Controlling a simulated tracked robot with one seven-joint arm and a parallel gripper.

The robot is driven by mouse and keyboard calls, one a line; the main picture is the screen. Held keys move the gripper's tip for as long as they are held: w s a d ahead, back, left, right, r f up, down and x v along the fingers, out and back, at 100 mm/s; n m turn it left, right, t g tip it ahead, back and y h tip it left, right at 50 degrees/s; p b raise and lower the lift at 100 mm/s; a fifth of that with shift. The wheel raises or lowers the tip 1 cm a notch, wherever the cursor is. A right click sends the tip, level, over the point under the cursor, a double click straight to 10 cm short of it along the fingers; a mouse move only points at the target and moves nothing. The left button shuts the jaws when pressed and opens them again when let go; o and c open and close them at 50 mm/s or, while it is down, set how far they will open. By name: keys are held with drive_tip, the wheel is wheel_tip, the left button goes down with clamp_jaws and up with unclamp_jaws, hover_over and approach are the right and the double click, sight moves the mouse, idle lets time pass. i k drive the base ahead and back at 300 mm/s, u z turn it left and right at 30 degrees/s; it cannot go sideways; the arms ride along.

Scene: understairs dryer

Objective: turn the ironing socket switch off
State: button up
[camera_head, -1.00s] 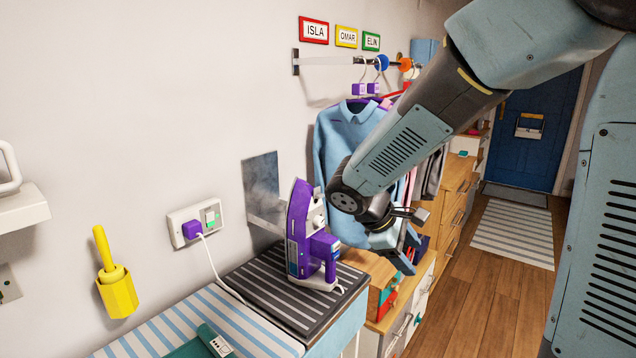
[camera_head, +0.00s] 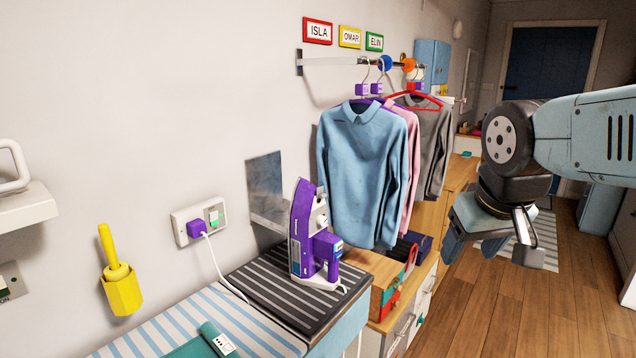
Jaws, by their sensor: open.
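The ironing socket (camera_head: 200,220) is a white plate on the wall at left centre. A purple plug (camera_head: 196,229) with a white cord sits in its left part. A green-marked rocker switch (camera_head: 214,217) is on its right part; its exact position is too small to tell. The cord runs down to a purple iron (camera_head: 312,240) standing upright on a striped dark mat (camera_head: 285,292). My gripper (camera_head: 492,248) is open and empty at the right, pointing down, well apart from the socket, with the iron between them in the picture.
A metal plate (camera_head: 268,190) is on the wall behind the iron. Shirts (camera_head: 362,170) hang from a rail right of it. A yellow holder (camera_head: 122,290) is on the wall at lower left, and a white shelf (camera_head: 25,205) juts out at far left. Wooden floor (camera_head: 500,315) is open at right.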

sight(213, 216)
drive_tip(key=z, duration=1.35)
drive_tip(key=i, duration=0.05)
drive_tip(key=u, duration=2.6)
